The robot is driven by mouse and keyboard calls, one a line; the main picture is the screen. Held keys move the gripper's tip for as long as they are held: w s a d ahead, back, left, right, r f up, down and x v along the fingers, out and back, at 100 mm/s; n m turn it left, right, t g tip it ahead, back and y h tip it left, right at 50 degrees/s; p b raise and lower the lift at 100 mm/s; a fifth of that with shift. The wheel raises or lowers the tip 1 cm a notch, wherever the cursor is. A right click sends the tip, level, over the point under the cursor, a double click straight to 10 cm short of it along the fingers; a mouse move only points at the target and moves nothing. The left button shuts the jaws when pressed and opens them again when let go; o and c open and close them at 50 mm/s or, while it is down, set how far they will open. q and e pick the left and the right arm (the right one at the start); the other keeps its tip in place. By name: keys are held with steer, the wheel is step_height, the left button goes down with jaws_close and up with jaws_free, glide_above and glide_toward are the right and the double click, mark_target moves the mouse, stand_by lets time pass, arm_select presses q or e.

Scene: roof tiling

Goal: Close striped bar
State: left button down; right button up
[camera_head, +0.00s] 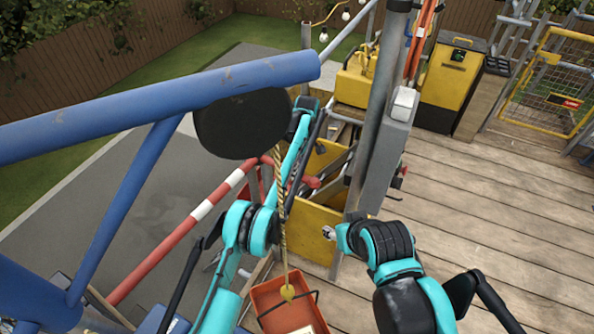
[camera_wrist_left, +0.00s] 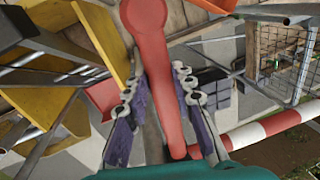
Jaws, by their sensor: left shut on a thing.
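The red-and-white striped bar (camera_head: 202,210) slopes from lower left up to the middle in the head view. Its striped length also shows at the lower right of the left wrist view (camera_wrist_left: 270,131). In the left wrist view my left gripper (camera_wrist_left: 162,112) is shut on a red bar piece (camera_wrist_left: 168,85) with a rounded end, one finger on each side. This piece runs down close to the striped length; I cannot tell where they join. In the head view, my left gripper's fingers are hard to make out. My right gripper (camera_head: 329,232) is small and mostly hidden beyond my right arm.
A blue scaffold tube (camera_head: 150,105) crosses the upper left. A rope (camera_head: 281,220) holds an orange bucket (camera_head: 290,305) near my left arm. A grey post (camera_head: 378,140) and yellow panels (camera_head: 313,225) stand in the middle. Wooden decking (camera_head: 490,210) at right is clear.

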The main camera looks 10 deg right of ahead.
stand_by(0.4)
arm_select(q)
steer(key=c, duration=1.3)
jaws_free()
steer(key=shift+o, duration=0.2)
